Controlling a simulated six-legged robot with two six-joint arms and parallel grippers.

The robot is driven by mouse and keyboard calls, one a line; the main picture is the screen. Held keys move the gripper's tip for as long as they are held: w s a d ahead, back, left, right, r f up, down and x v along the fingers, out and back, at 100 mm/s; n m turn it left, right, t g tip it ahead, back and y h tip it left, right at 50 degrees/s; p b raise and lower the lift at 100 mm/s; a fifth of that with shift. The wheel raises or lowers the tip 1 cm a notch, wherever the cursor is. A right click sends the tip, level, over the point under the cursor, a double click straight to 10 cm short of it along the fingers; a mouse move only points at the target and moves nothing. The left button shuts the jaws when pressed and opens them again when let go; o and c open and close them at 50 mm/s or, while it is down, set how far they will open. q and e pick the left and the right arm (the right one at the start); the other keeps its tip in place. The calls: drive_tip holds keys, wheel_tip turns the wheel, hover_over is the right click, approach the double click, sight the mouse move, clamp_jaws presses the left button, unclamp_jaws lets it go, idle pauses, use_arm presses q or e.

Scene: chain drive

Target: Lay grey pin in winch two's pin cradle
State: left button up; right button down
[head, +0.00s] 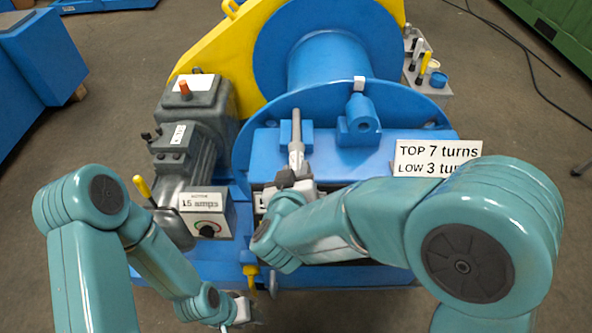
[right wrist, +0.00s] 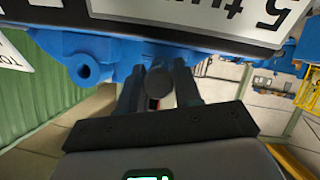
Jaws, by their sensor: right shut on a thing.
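My right gripper (head: 296,153) is shut on the grey pin (head: 296,126), which points away from me over the front deck of the blue winch (head: 338,165). The pin's round dark end (right wrist: 160,92) shows between the fingers in the right wrist view. A small blue block (head: 272,140) lies right by the pin; I cannot tell whether it is the pin cradle or whether the pin touches it. My left gripper (head: 240,312) is low at the bottom of the head view, and its fingers are too small to read.
A blue lug with a round boss (head: 360,120) stands right of the pin. A grey motor (head: 185,140) and a "15 amps" box (head: 205,215) are on the left. A tray with several pins (head: 428,82) is at the back right. A white sign (head: 437,158) stands at the right.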

drive_tip(key=shift+f, duration=0.15)
idle(0.3)
drive_tip(key=c, duration=0.8)
unclamp_jaws()
drive_tip(key=shift+o, duration=0.5)
drive_tip(key=shift+f, duration=0.1)
drive_tip(key=shift+s, duration=0.1)
